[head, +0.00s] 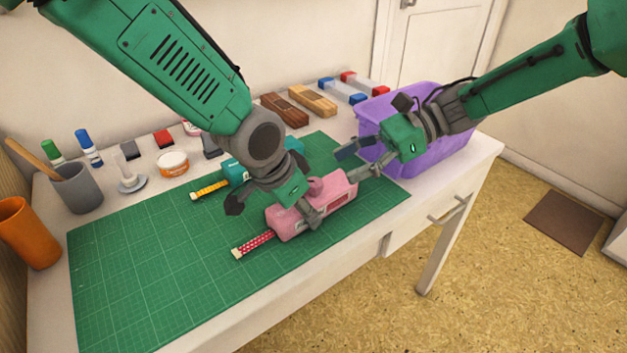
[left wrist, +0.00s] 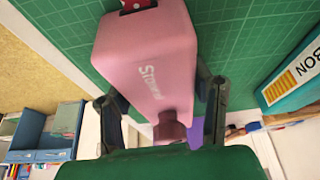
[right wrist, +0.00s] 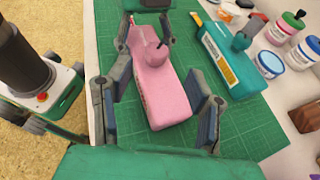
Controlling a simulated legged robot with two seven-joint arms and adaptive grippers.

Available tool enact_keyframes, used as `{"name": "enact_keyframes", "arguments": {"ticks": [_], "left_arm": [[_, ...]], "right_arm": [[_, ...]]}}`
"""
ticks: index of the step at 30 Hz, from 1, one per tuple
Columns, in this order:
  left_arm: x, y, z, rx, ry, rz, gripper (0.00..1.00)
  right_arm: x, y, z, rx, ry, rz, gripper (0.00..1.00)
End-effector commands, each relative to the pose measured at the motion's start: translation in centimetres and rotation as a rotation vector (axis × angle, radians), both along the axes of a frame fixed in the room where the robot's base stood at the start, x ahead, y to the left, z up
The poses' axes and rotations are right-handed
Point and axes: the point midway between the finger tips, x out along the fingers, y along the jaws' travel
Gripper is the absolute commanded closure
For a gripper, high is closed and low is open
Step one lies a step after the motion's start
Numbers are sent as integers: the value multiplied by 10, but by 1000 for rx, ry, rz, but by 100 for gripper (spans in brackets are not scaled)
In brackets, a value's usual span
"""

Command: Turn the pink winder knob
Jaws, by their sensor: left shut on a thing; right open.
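The pink winder (head: 345,191) lies on the green cutting mat with a red dotted ribbon (head: 253,245) out of its near end. Its pink knob (right wrist: 157,52) stands on top and also shows in the left wrist view (left wrist: 168,127). My left gripper (head: 298,192) is shut around the winder's body, one finger on each side, partly hiding it. My right gripper (head: 354,163) is open and empty at the winder's far right end. In the right wrist view its fingers (right wrist: 160,110) are spread to either side of the body, short of the knob.
A teal winder (head: 232,170) with a yellow tape lies behind the pink one. A purple bin (head: 440,155) stands at the right, behind my right gripper. Inkpads, bottles and cups line the back and left. The near left of the mat (head: 150,270) is clear.

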Motion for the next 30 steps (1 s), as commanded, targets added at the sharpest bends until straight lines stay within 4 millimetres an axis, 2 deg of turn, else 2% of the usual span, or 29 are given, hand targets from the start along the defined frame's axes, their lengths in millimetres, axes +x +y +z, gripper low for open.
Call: {"name": "enact_keyframes", "arguments": {"ticks": [15, 26, 27, 29, 30], "left_arm": [[0, 0, 0, 1, 1, 0, 84], [0, 0, 0, 0, 0, 0, 84], [0, 0, 0, 0, 0, 0, 84], [0, 0, 0, 0, 0, 0, 84], [0, 0, 0, 0, 0, 0, 84]], "right_arm": [[-18, 59, -26, 3, -11, 14, 53], [-19, 66, -29, 2, -12, 13, 53], [-19, 66, -29, 2, -12, 13, 60], [-19, 66, -29, 2, -12, 13, 81], [-19, 65, -29, 2, -11, 12, 95]]}}
